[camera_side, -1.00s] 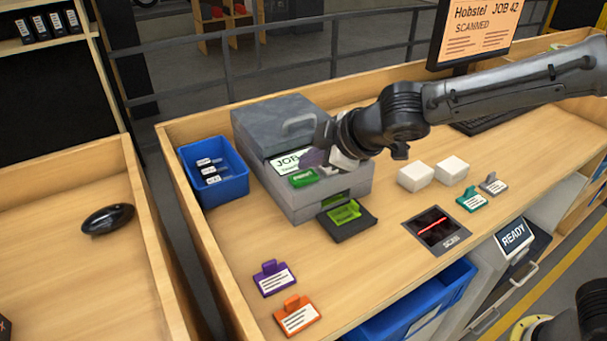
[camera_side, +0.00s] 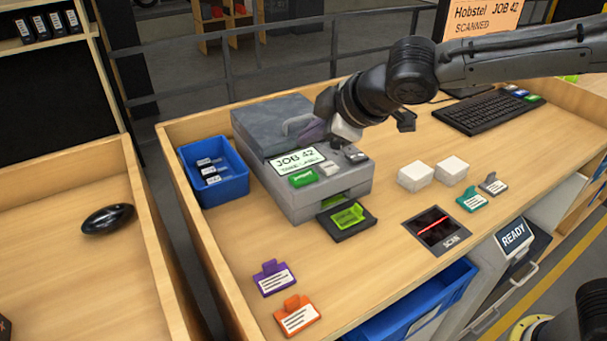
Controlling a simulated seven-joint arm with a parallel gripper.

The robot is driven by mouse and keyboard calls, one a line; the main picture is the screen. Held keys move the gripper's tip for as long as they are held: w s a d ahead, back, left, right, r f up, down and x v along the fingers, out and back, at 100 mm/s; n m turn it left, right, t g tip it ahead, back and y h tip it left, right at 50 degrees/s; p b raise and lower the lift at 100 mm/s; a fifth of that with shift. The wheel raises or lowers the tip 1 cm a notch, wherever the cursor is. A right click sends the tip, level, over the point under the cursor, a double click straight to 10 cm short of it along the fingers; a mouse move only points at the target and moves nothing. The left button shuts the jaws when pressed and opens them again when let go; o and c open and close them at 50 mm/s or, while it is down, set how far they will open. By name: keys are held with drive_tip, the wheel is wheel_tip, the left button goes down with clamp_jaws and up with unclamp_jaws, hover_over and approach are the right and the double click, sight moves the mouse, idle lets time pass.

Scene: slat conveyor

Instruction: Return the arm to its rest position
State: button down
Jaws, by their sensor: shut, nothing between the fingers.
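My gripper (camera_side: 350,152) is at the end of my dark arm, which reaches in from the upper right. It hangs over the right end of the grey label printer (camera_side: 290,203). Its fingers are small and partly hidden by the wrist, and nothing shows held in them. Whether they touch the printer top I cannot tell. The printer screen (camera_side: 296,159) reads "JOB 42", with a green button (camera_side: 303,177) below it. A lime-green tagged piece (camera_side: 348,216) lies on the dark tray (camera_side: 352,234) at the printer's front.
A blue bin (camera_side: 232,187) stands left of the printer. Two white blocks (camera_side: 415,176), a teal tag (camera_side: 472,203), a grey tag and the scan pad (camera_side: 437,249) are to the right. Purple (camera_side: 273,278) and orange (camera_side: 297,316) tags lie in front. A keyboard (camera_side: 487,111) is behind.

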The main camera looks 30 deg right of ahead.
idle(0.4)
drive_tip(key=s+d+r+m+t+h, duration=0.1)
drive_tip(key=d+r+m, duration=0.1)
drive_tip(key=d+r, duration=0.3)
drive_tip(key=s+d+r+m, duration=0.1)
drive_tip(key=d+r, duration=0.1)
drive_tip(key=d, duration=0.5)
drive_tip(key=s+d+m+h, duration=0.2)
drive_tip(key=s+d+m, duration=0.1)
drive_tip(key=s+d, duration=0.5)
drive_tip(key=s+d+f+m+g, duration=0.1)
drive_tip(key=s+f+m+g, duration=0.1)
drive_tip(key=s+f, duration=0.4)
drive_tip(key=s+d+f+m+g+y, duration=0.1)
drive_tip(key=s+f, duration=0.5)
drive_tip(key=s, duration=0.7)
drive_tip(key=shift+m+g, duration=0.7)
drive_tip(key=shift+m, duration=0.5)
